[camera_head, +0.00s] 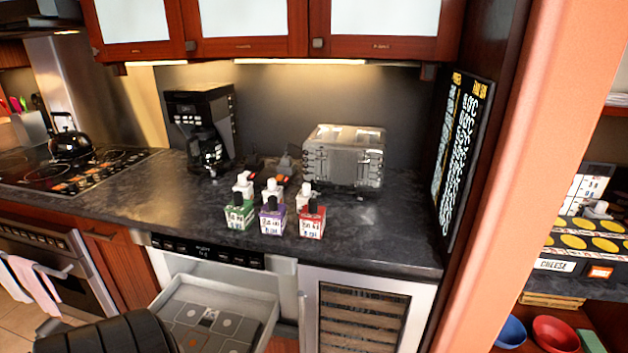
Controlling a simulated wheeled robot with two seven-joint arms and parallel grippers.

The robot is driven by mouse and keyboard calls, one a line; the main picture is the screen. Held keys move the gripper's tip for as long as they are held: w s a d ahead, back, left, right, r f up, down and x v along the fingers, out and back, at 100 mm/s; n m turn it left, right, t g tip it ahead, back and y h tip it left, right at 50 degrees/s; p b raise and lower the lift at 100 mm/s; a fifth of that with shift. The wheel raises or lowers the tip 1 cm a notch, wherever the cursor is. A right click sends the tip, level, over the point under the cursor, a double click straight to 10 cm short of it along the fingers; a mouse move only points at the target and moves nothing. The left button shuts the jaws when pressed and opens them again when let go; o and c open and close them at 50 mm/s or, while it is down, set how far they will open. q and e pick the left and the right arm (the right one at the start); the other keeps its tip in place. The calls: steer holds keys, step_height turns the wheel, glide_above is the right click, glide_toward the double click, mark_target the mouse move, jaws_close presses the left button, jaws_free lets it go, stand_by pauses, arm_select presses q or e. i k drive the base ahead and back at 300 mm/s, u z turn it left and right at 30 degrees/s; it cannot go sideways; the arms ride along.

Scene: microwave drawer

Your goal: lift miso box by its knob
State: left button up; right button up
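Several small boxes with knobs stand in two rows on the dark counter. In the front row are a green-and-white box (239,214) with a dark knob, a purple-and-white box (272,218) with a black knob and a red-and-white box (312,219) with a dark knob. A dark ribbed part, apparently my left arm, shows at the bottom left. No gripper fingers are visible.
The microwave drawer (184,287) is open below the counter (385,235). A toaster (344,157) and coffee maker (203,120) stand behind the boxes. The stove with a kettle (70,140) is left. An orange post (520,180) and shelves are right.

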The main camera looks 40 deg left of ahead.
mark_target(272, 188)
steer(key=i, duration=1.1)
steer(key=u, duration=3.05)
